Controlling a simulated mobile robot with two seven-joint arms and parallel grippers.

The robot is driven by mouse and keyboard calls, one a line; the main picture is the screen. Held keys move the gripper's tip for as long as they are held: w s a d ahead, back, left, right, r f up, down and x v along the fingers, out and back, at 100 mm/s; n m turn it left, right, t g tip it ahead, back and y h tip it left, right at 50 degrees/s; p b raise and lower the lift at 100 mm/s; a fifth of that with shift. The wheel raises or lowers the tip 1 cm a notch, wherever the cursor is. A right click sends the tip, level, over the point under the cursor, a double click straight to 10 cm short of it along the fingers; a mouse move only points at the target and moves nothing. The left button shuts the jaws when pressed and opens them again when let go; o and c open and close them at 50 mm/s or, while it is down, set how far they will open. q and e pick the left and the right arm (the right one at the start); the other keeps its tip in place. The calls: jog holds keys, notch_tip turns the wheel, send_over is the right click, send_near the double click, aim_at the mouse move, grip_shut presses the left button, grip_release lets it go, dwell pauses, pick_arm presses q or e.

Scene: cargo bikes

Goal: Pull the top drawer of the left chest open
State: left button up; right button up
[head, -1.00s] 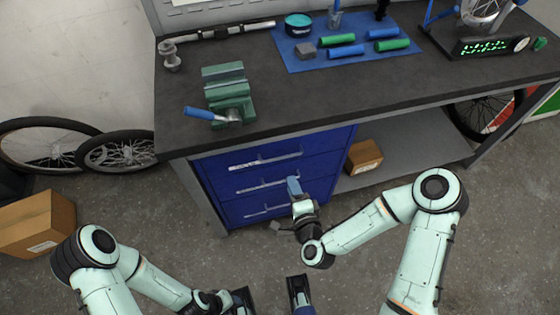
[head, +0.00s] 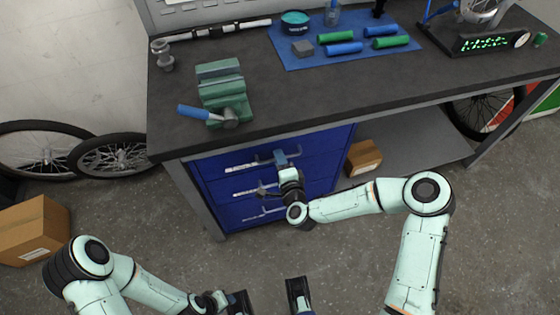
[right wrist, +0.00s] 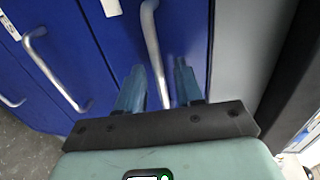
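The left chest is a blue unit with three stacked drawers under the workbench. Its top drawer (head: 222,160) looks shut, flush with the drawers below. My right gripper (head: 281,157) is in front of this drawer at its bar handle (head: 260,161). In the right wrist view, the two blue fingers of my right gripper (right wrist: 158,90) are apart. The silver handle (right wrist: 152,45) runs into the gap between them; I see no clear contact.
The workbench top (head: 330,98) overhangs the chest. It holds a green vise (head: 222,90), a blue-handled hammer (head: 205,114) and a blue mat (head: 300,62) with tools. A cardboard box (head: 363,157) sits on the shelf right of the chest. The floor before the chest is clear.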

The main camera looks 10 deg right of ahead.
grip_shut()
dwell(1.3)
